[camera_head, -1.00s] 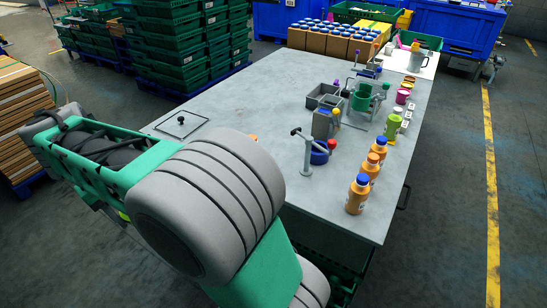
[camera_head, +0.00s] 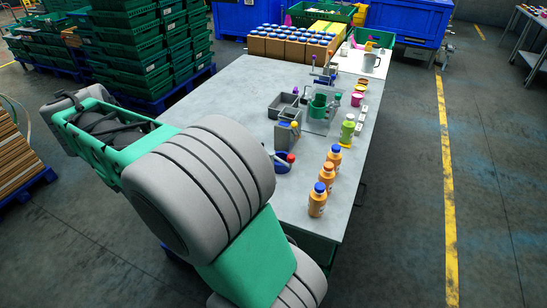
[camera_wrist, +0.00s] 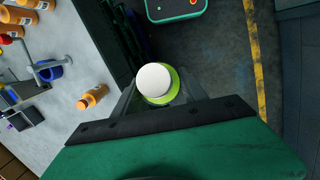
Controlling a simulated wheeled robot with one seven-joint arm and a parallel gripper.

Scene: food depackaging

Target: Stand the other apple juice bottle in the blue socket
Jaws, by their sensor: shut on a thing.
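My gripper (camera_wrist: 158,100) shows in the wrist view, its fingers closed around a lime-green bottle with a white cap (camera_wrist: 154,79). I see this bottle from its cap end, and most of its body is hidden. It is over the dark floor beyond the table edge, away from the blue socket. The blue socket (camera_head: 283,164) is on the table in the head view, partly hidden behind my arm. It also shows at the left of the wrist view (camera_wrist: 49,71), beside a grey post. My gripper and the held bottle are hidden in the head view.
Orange bottles (camera_head: 318,200) stand in a row along the table's right edge, with a green bottle (camera_head: 347,130) behind them. A separate orange bottle (camera_wrist: 93,96) is near the table edge in the wrist view. Grey bins (camera_head: 284,106) and a green holder (camera_head: 319,106) stand farther back.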

